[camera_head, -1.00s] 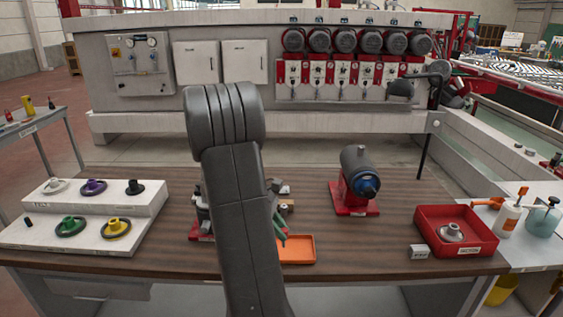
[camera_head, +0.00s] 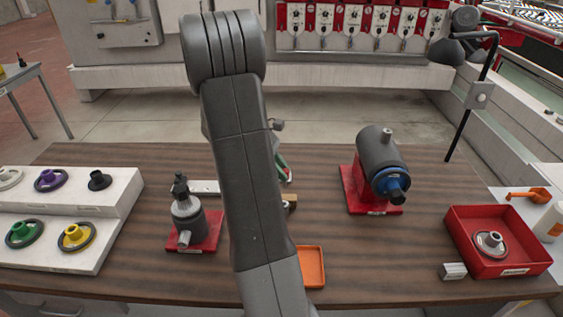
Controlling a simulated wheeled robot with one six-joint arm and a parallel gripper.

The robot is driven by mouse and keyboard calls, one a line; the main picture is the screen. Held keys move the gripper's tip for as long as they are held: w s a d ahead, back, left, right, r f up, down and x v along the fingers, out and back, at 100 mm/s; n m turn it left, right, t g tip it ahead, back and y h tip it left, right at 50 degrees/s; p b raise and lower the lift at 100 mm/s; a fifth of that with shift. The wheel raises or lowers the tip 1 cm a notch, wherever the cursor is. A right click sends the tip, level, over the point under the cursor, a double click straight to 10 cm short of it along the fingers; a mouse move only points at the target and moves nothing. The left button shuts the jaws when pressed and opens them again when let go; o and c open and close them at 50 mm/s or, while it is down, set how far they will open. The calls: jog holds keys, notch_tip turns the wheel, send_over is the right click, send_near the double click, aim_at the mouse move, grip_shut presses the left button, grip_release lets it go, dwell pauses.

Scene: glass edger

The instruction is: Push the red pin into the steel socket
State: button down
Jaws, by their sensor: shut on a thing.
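My arm (camera_head: 243,160) rises through the middle of the view and covers part of the table. My gripper is hidden behind it. I cannot make out the red pin. A slim green and red thing (camera_head: 282,168) shows just right of the arm, too small and covered to identify. I cannot tell which part is the steel socket. A grey metal fixture (camera_head: 187,211) with a dark top and a short steel stub stands on a red base, left of the arm. A dark cylinder (camera_head: 380,152) with a blue collar stands tilted on another red base, right of the arm.
An orange tray (camera_head: 322,268) lies near the front edge. A red bin (camera_head: 463,226) at right holds a flanged metal part, with a small grey block (camera_head: 453,271) beside it. A white stepped stand (camera_head: 112,188) at left carries coloured flanged pieces. A lamp (camera_head: 462,48) stands behind right.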

jog(key=shift+s+r, duration=0.1)
jog(key=shift+s, duration=0.05)
jog(key=shift+f+b, duration=1.85)
jog(key=shift+f, duration=1.2)
jog(key=shift+f+b, duration=1.05)
jog(key=shift+f, duration=1.25)
jog(key=c, duration=1.2)
grip_release()
jog(key=shift+o, duration=0.2)
jog(key=shift+a+r, duration=0.1)
jog(key=shift+r, duration=0.05)
jog(key=b+v, duration=0.1)
jog(key=v, duration=1.2)
jog(key=shift+a+r, duration=0.2)
